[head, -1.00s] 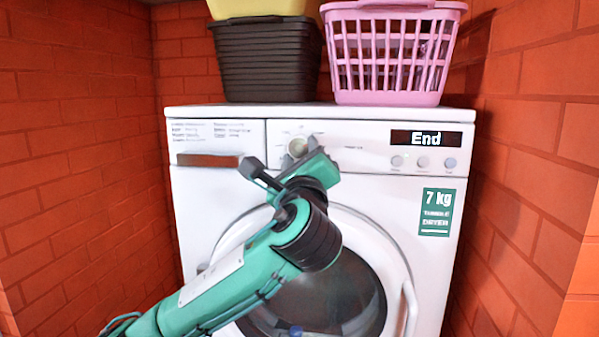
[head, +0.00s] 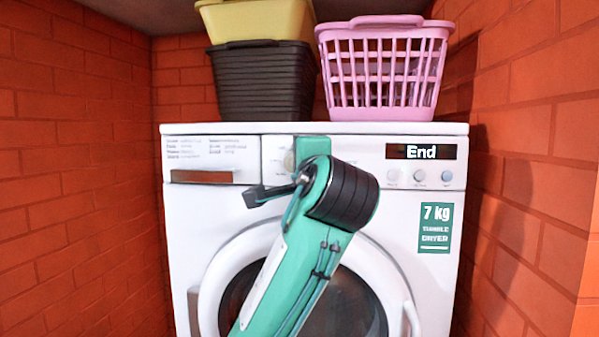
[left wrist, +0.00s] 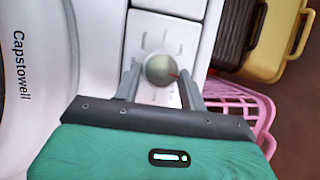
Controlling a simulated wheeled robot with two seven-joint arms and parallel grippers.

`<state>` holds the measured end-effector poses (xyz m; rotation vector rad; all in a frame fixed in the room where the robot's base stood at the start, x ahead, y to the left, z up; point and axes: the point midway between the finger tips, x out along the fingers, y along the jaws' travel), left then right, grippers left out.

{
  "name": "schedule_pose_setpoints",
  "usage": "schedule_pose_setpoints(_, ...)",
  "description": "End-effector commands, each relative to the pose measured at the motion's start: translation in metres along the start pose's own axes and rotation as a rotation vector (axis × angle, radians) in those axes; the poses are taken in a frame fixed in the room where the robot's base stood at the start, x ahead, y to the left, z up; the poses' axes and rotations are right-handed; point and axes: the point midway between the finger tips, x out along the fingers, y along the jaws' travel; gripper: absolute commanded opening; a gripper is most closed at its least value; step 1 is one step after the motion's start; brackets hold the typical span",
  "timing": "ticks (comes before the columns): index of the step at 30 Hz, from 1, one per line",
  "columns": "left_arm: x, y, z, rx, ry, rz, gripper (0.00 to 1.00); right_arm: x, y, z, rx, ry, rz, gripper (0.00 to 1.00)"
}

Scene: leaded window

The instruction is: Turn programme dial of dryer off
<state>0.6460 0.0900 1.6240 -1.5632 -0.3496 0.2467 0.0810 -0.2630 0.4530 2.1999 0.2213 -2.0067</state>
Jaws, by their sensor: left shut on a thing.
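The white tumble dryer (head: 190,230) stands against the back wall. Its round programme dial (head: 290,160) is partly hidden by my left arm in the head view. In the left wrist view the grey-green dial (left wrist: 161,70) sits between the two grey fingers of my left gripper (left wrist: 160,86), which is shut on it. A small reddish mark shows at the dial's edge. The printing around the dial is too small to read. The dryer's display (head: 421,152) reads "End". My right gripper is in neither view.
Brick walls stand close on both sides. A pink basket (head: 382,75) and a dark crate (head: 262,85) with a yellow one (head: 255,20) on it stand on the dryer. Small round buttons (head: 419,176) lie under the display. The round door is below.

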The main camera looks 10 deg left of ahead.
Motion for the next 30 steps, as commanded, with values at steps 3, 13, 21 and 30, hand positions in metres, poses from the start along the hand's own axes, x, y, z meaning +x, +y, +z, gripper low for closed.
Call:
schedule_pose_setpoints(3,-0.0004,-0.0001,-0.0005,-0.070,-0.004,0.030,0.19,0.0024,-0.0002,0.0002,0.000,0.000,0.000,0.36)
schedule_pose_setpoints(13,0.0000,-0.0015,-0.0002,-0.178,-0.013,0.072,0.19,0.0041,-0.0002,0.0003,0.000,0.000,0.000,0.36)
schedule_pose_setpoints(21,0.0003,-0.0016,0.0001,-0.197,-0.015,0.080,0.19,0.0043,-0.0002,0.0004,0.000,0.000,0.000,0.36)
schedule_pose_setpoints(30,0.0003,-0.0015,0.0001,-0.196,-0.015,0.080,0.49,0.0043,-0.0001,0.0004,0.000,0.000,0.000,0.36)
